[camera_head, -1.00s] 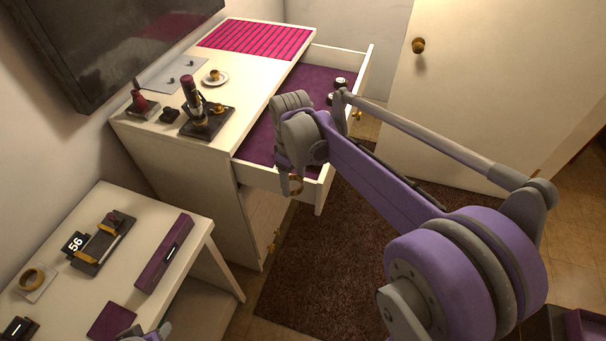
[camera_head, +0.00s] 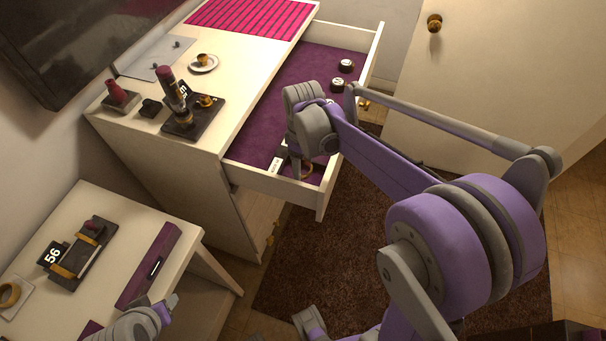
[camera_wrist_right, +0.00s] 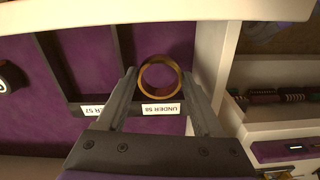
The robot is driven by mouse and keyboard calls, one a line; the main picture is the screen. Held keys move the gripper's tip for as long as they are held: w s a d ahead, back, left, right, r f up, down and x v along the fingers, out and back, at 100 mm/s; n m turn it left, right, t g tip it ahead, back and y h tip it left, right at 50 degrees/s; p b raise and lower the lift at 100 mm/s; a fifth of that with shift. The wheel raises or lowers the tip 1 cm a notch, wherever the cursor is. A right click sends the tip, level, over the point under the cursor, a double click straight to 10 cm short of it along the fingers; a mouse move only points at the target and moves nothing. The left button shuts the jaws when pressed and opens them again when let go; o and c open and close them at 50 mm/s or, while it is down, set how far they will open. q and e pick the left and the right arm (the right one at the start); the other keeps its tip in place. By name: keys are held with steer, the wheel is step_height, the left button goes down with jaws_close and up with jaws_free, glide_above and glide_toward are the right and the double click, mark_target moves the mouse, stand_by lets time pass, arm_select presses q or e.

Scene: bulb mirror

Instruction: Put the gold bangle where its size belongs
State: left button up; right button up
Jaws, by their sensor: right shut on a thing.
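My right gripper (camera_head: 301,168) is shut on the gold bangle (camera_head: 311,170), low in the open drawer (camera_head: 272,184) near its front corner. In the right wrist view the bangle (camera_wrist_right: 160,93) shows as a full ring between the fingertips (camera_wrist_right: 159,76), over a purple-lined compartment. A white label reading "UNDER 58" (camera_wrist_right: 160,109) is beside it, and a label "UNDER 57" (camera_wrist_right: 92,111) marks the neighbouring compartment. Whether the bangle touches the lining is unclear. A gauge (camera_head: 80,255) on the low table shows a "56" card (camera_head: 53,256). My left gripper (camera_head: 172,307) is above that table, its jaw gap unclear.
Dark dividers (camera_wrist_right: 60,68) separate the compartments. Two round, white-topped dark objects (camera_head: 346,65) sit farther back in the drawer. The cabinet top (camera_head: 235,82) holds a stand (camera_head: 195,118) and a small saucer (camera_head: 203,63). Another ring (camera_head: 10,294) lies on the low table.

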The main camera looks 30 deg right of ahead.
mark_target(303, 175)
steer(key=shift+f, duration=2.55)
steer(key=shift+f+b, duration=0.1)
steer(key=shift+b, duration=0.2)
steer(key=shift+f, duration=0.15)
steer(key=o, duration=1.5)
steer(key=shift+r, duration=0.5)
step_height(303, 175, up, 12)
steer(key=shift+f+p, duration=0.25)
steer(key=shift+p, duration=0.45)
